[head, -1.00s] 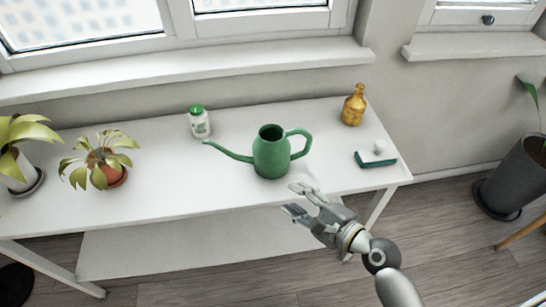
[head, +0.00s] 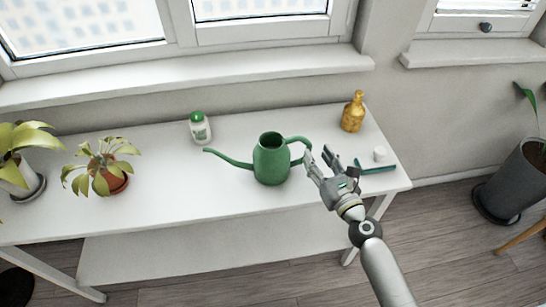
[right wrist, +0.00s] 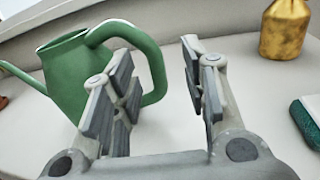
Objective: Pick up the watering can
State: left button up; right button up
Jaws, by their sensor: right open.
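The green watering can (head: 271,160) stands upright on the white table, its long spout to the left and its loop handle to the right. My right gripper (head: 319,154) is open at the can's right side, close to the handle. In the right wrist view the can (right wrist: 70,75) is at the left, and its handle (right wrist: 157,75) shows behind and between my open fingers (right wrist: 158,85). I cannot tell whether the fingers touch the handle. My left gripper is out of view.
The front middle of the table is clear.

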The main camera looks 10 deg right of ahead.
aim_at(308, 147)
jog(key=x, duration=0.5)
jog(key=shift+a+f, duration=0.3)
jog(key=shift+a, duration=0.1)
grip_shut()
jog(key=shift+r, duration=0.1)
